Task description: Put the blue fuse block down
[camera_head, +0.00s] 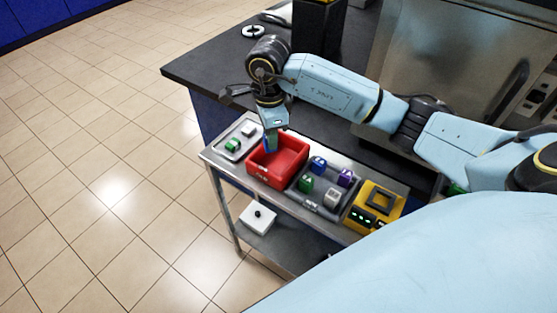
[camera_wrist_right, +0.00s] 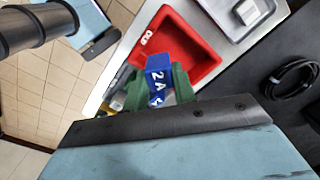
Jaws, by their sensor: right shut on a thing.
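The blue fuse block (camera_wrist_right: 158,72), marked "2 A" in white, is held between the green fingers of my right gripper (camera_wrist_right: 158,84) in the wrist view. In the head view my right gripper (camera_head: 270,140) points down over the left part of the red bin (camera_head: 291,169). The held block shows there only as a small bit of blue (camera_head: 267,145). The red bin also shows in the wrist view (camera_wrist_right: 207,49), beyond the block; its visible floor looks empty. I cannot tell the block's exact height over the bin.
Left of the bin, a metal tray (camera_head: 228,151) holds a green block (camera_head: 233,145) and a white one. Right of it, another tray holds blue (camera_head: 318,164), green, purple and white blocks. A yellow device (camera_head: 374,208) stands at the cart's right end. A dark counter lies behind.

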